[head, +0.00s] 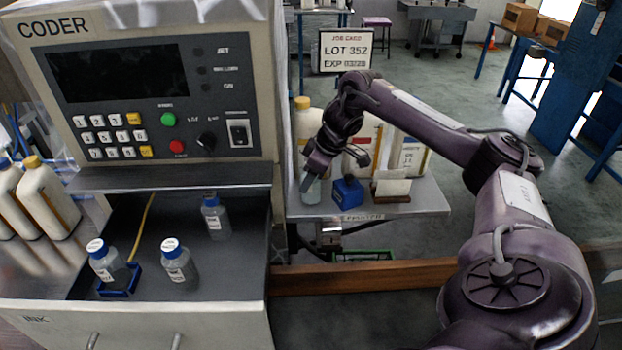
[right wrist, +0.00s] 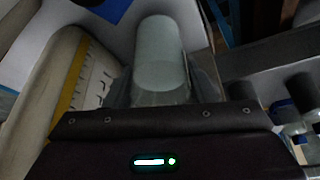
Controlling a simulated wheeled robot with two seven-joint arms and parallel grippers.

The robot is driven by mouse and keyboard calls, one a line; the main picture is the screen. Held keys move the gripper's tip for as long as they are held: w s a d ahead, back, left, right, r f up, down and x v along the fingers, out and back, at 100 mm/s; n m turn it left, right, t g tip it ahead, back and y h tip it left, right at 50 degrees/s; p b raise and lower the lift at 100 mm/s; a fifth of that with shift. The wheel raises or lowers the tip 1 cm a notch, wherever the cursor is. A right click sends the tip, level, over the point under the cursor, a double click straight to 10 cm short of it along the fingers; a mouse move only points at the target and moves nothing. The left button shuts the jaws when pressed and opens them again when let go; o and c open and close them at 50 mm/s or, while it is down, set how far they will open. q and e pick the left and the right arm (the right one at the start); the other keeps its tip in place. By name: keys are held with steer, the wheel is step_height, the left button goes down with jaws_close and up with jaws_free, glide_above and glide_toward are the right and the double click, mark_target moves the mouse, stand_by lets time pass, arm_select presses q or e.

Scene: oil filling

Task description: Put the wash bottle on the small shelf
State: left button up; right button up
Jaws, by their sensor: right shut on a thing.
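My right gripper (head: 312,174) is above the left end of the small shelf (head: 428,196). It is shut on the wash bottle, a pale translucent cylinder (head: 310,190). The bottle also shows between the fingers in the right wrist view (right wrist: 160,60). In the head view the fingers hide its upper part. It looks upright over the shelf's left front, and I cannot tell whether its base touches the shelf. My left gripper is not in view.
Several large jugs (head: 411,155) stand behind. The shelf's right end is clear.

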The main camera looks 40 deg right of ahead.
steer(key=shift+f, duration=0.45)
steer(key=o, duration=1.1)
steer(key=shift+f, duration=0.1)
steer(key=v, duration=0.5)
steer(key=shift+d+r, duration=0.1)
steer(key=shift+r, duration=0.2)
steer(key=p+v, duration=0.3)
steer(key=v, duration=0.3)
steer(key=shift+s+r, duration=0.2)
steer(key=shift+r, duration=0.15)
